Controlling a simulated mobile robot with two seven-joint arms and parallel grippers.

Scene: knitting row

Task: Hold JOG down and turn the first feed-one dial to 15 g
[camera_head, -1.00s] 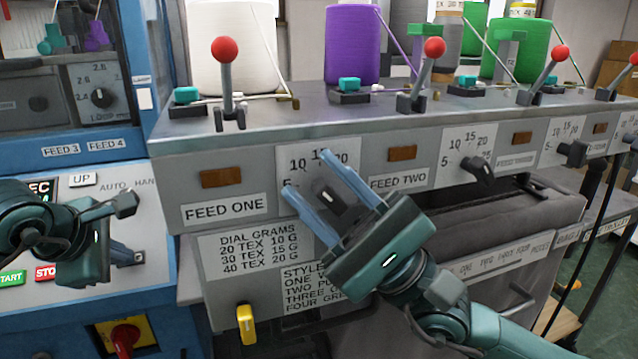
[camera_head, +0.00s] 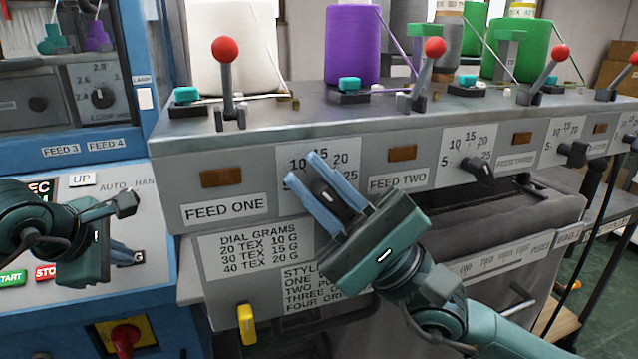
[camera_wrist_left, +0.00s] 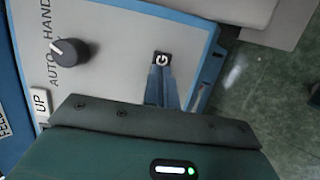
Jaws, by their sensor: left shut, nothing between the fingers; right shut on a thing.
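The first feed-one dial (camera_head: 327,194) is a dark knob on the panel beside the FEED ONE label, with a white scale plate (camera_head: 350,153) behind it. The numbers 10, 15, 20 and 25 show; 5 and the dial's pointer are hidden. My right gripper (camera_head: 306,168) is shut on this dial, its blue fingers along both sides. The JOG button (camera_head: 138,257) is mostly covered by my left gripper (camera_head: 122,255), which is shut and empty. In the left wrist view, its fingertips (camera_wrist_left: 161,70) meet the dark JOG label (camera_wrist_left: 162,58); how far the button is pressed cannot be seen.
Red-knobbed levers (camera_head: 225,50) stand on the ledge above the dials. A card (camera_head: 255,256) below lists 20 tex 10 g, 30 tex 15 g, 40 tex 20 g. A yellow catch (camera_head: 246,324) and a red switch (camera_head: 125,338) sit lower. The AUTO/HAND knob (camera_wrist_left: 70,51) is near my left gripper.

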